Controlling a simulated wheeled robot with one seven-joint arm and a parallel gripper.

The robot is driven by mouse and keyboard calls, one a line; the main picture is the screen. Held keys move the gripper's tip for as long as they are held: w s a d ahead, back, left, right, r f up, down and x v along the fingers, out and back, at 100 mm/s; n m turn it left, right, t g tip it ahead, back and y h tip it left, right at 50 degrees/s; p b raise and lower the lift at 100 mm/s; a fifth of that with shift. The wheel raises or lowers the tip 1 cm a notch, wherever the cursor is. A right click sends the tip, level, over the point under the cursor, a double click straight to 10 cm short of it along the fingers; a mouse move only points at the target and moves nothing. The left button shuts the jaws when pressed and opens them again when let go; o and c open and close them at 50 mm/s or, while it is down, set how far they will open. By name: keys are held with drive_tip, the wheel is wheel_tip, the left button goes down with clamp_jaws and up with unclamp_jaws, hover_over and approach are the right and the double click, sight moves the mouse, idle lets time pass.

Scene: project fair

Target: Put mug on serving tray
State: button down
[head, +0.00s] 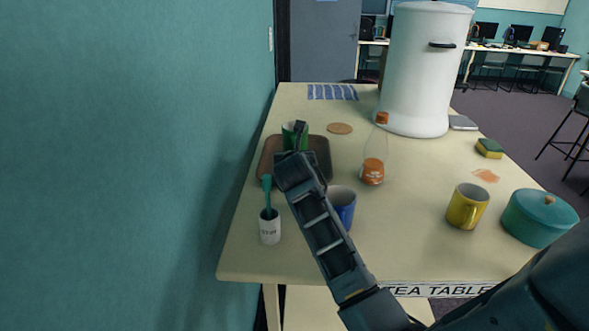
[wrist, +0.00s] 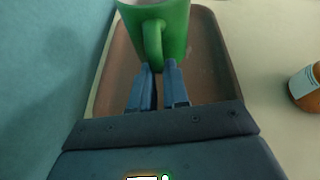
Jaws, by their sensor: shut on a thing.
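A green mug (head: 289,130) is at the serving tray, mostly behind my gripper in the head view. In the wrist view the green mug (wrist: 172,22) is upright over the tray, its handle toward me. My gripper (wrist: 160,68) is shut on the mug's handle. The brown serving tray (head: 267,160) lies at the left of the table, near the wall; its rim also shows in the wrist view (wrist: 222,55). The frames do not clearly show whether the mug's base touches the tray.
A white cup with a teal brush (head: 270,228) and a blue mug (head: 345,205) stand in front of the tray. A bottle (head: 373,165) stands right of it. A yellow mug (head: 467,208), teal pot (head: 538,217) and white urn (head: 425,70) are farther right. The wall (head: 180,150) is close left.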

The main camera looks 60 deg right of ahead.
drive_tip(key=shift+f, duration=1.9)
drive_tip(key=c, duration=1.1)
unclamp_jaws()
drive_tip(key=shift+f, duration=0.15)
drive_tip(key=shift+v, duration=3.8)
